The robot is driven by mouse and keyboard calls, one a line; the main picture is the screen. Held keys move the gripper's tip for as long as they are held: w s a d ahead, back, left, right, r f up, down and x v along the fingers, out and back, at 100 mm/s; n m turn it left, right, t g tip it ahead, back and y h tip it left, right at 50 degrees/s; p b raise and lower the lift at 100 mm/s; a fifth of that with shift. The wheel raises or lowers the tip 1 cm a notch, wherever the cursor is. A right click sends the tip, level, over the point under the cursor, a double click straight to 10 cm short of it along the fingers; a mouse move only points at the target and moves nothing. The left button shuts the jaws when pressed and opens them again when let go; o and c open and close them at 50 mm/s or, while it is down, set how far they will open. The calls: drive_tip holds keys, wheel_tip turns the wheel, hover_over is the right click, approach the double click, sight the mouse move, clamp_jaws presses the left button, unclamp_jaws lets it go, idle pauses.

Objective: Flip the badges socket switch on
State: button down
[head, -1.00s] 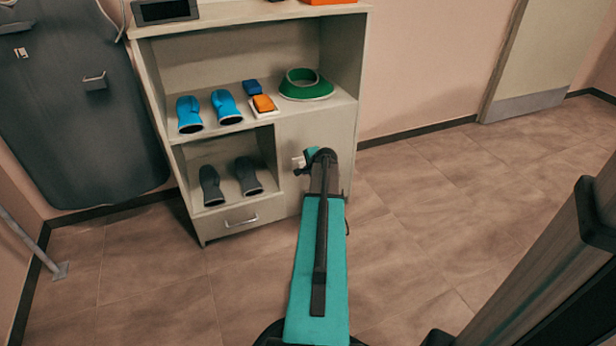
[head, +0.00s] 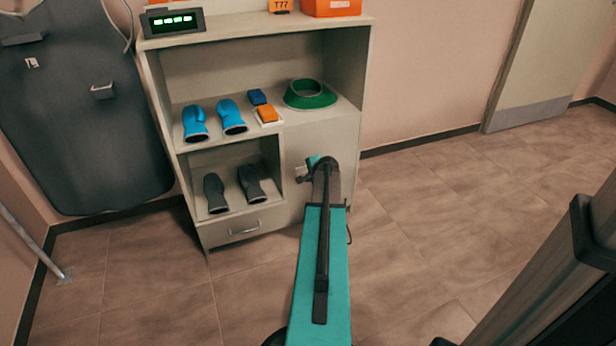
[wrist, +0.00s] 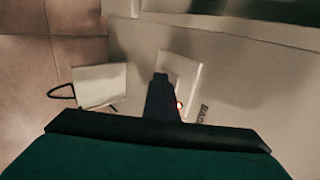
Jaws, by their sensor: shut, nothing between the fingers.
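The badges socket (wrist: 192,72) is a white plate on the pale cabinet surface in the wrist view. Dark lettering starting "BA" (wrist: 203,113) shows beside it. My gripper (wrist: 163,80) is shut and empty, its dark fingertips over the socket plate and covering part of it. A small red mark (wrist: 180,105) shows at the right edge of the fingers; the switch itself is mostly hidden. Whether the fingers touch it I cannot tell. In the head view my arm reaches to the cabinet's right front, and the fingertips are hard to make out.
A second white box (wrist: 100,85) with a dark cable loop is left of the socket. The shelf cabinet (head: 255,60) holds blue gloves (head: 232,117), dark gloves (head: 252,184) and a green collar (head: 310,95). A display (head: 172,22) on top shows green lights. Floor to the right is clear.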

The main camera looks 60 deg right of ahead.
drive_tip(key=shift+w+d+f, duration=0.15)
drive_tip(key=shift+w+f, duration=0.1)
drive_tip(key=shift+f, duration=0.2)
drive_tip(key=shift+r+p, duration=0.35)
drive_tip(key=shift+p, duration=0.3)
drive_tip(key=shift+w+r+p, duration=0.15)
drive_tip(key=shift+r+p, duration=0.2)
drive_tip(key=shift+r, duration=0.3)
drive_tip(key=s+a+r+p, duration=0.3)
drive_tip(key=s+a, duration=0.4)
drive_tip(key=s, duration=0.3)
drive_tip(key=shift+s+a+r, duration=0.3)
drive_tip(key=shift+s, duration=0.1)
drive_tip(key=shift+w, duration=0.1)
idle(0.5)
